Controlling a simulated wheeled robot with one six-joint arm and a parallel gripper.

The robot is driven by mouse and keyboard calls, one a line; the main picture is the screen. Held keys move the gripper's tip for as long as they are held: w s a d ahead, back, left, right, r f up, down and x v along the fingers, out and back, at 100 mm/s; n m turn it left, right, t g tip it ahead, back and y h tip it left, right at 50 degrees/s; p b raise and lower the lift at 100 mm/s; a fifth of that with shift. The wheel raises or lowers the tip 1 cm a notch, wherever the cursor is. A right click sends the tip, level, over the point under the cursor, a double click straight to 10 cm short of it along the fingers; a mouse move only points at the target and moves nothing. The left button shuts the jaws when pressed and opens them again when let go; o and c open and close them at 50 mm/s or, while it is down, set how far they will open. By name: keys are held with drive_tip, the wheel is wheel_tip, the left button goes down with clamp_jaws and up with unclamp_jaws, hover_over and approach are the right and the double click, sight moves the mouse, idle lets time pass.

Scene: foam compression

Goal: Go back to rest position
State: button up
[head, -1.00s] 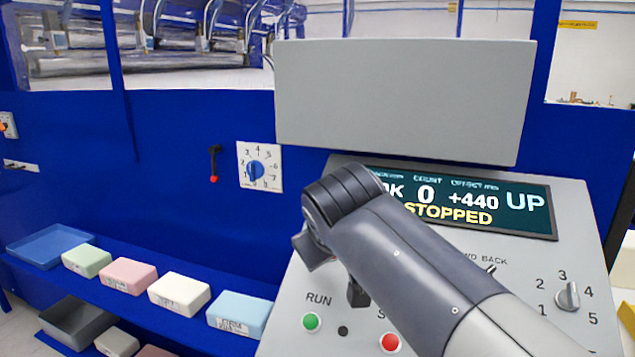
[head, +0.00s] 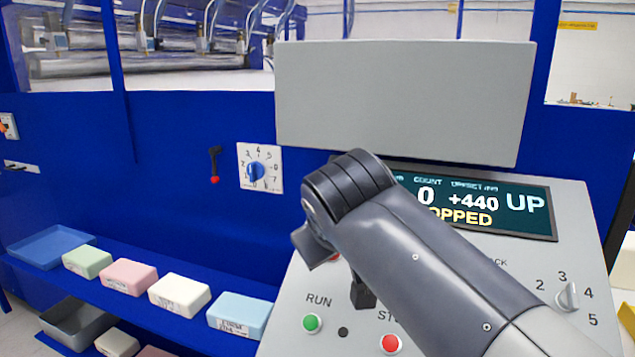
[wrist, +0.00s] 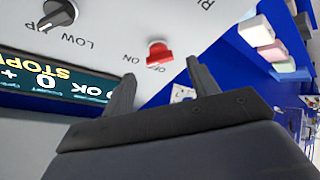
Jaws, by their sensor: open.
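My gripper shows in the wrist view (wrist: 160,82) with its two dark fingers apart and nothing between them. Beyond the fingers is the grey control panel, with a red switch (wrist: 158,54) near OFF lettering and a dark knob (wrist: 58,14) near LOW. In the head view my arm crosses in front of the control panel (head: 285,335) and hides part of it. One dark gripper part (head: 362,292) shows below the arm; the fingertips are mostly hidden there. The display (head: 520,208) reads +440, UP and a partly covered STOPPED.
A green button (head: 313,322) and a red button (head: 391,343) sit low on the panel. A grey plate (head: 400,100) stands above it. Foam blocks in green, pink, cream (head: 180,294) and blue (head: 240,314) lie on the left shelf. A numbered dial (head: 256,172) is on the blue wall.

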drive_tip(key=v, duration=0.7)
drive_tip(key=x, duration=1)
drive_tip(key=shift+w+f, duration=0.1)
drive_tip(key=shift+f, duration=0.05)
drive_tip(key=shift+w+f, duration=0.15)
drive_tip(key=shift+w, duration=0.2)
drive_tip(key=shift+s+d+n+p, duration=0.1)
drive_tip(key=shift+n+p, duration=0.5)
drive_tip(key=shift+n, duration=0.1)
drive_tip(key=shift+r+n+g+y+p, duration=0.1)
drive_tip(key=shift+n+g+y+p, duration=0.4)
drive_tip(key=shift+n+p, duration=0.9)
drive_tip(key=shift+r+n+g+y+p, duration=0.1)
drive_tip(key=shift+n+g+y+p, duration=0.4)
drive_tip(key=shift+n, duration=1.4)
drive_tip(key=n+g+p, duration=0.1)
drive_tip(key=n, duration=0.1)
drive_tip(key=n+p, duration=0.2)
drive_tip(key=shift+w+d+r+g, duration=0.1)
drive_tip(key=shift+w+g, duration=0.15)
drive_tip(key=shift+g, duration=0.15)
drive_tip(key=n+g+p, duration=0.1)
drive_tip(key=n+p, duration=0.2)
drive_tip(key=shift+w+r+n, duration=0.1)
drive_tip(key=shift+n, duration=0.3)
drive_tip(key=shift+g, duration=0.3)
drive_tip(key=shift+v, duration=2.6)
